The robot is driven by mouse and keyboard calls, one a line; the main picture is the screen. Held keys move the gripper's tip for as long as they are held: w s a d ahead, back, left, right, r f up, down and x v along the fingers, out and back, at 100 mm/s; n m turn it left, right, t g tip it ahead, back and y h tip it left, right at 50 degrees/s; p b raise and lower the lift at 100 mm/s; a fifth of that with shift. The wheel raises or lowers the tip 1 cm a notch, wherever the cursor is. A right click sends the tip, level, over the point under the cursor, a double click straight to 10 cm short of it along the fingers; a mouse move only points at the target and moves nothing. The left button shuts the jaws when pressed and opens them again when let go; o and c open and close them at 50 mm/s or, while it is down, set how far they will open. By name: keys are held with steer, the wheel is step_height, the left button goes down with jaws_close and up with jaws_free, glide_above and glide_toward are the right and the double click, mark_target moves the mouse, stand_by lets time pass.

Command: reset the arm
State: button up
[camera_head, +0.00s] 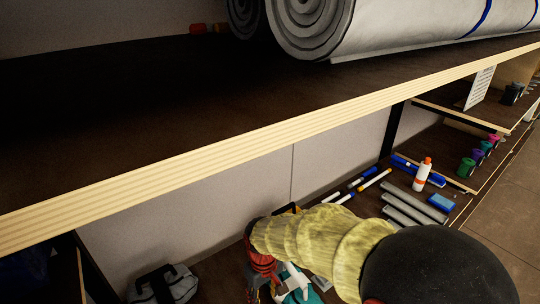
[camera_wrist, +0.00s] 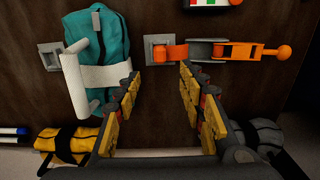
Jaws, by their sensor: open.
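My gripper (camera_wrist: 158,98) is open and empty in the wrist view. Its two fingers with yellow pads reach over a dark brown surface, with bare surface between the tips. In the head view my arm comes in from the lower right, and my gripper is mostly hidden behind it near the lower middle. An orange clamp-like tool (camera_wrist: 237,50) lies just beyond the right fingertip in the wrist view. A teal bag (camera_wrist: 98,40) with a pale strap lies left of the left finger. I cannot tell contact between fingers and either thing.
A dark upper shelf (camera_head: 140,100) with a pale edge spans above my arm, holding large grey rolls (camera_head: 320,25). On the lower shelf are a white-orange bottle (camera_head: 422,174), a blue box (camera_head: 441,203), grey tubes (camera_head: 405,208) and several pens. A yellow bag (camera_wrist: 70,143) lies lower left.

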steer(key=s+d+r+m+t+b, duration=0.2)
steer(key=s+d+r+m+b, duration=0.1)
steer(key=s+d+r, duration=0.4)
steer(key=s+d+r+m+t+b, duration=0.2)
steer(key=s+d+r+m+t, duration=0.1)
steer(key=s+d+r, duration=0.4)
steer(key=shift+s+d+r+m+t+b, duration=0.55)
steer(key=shift+d+r, duration=1)
steer(key=shift+d, duration=2.15)
steer(key=shift+w+g, duration=0.25)
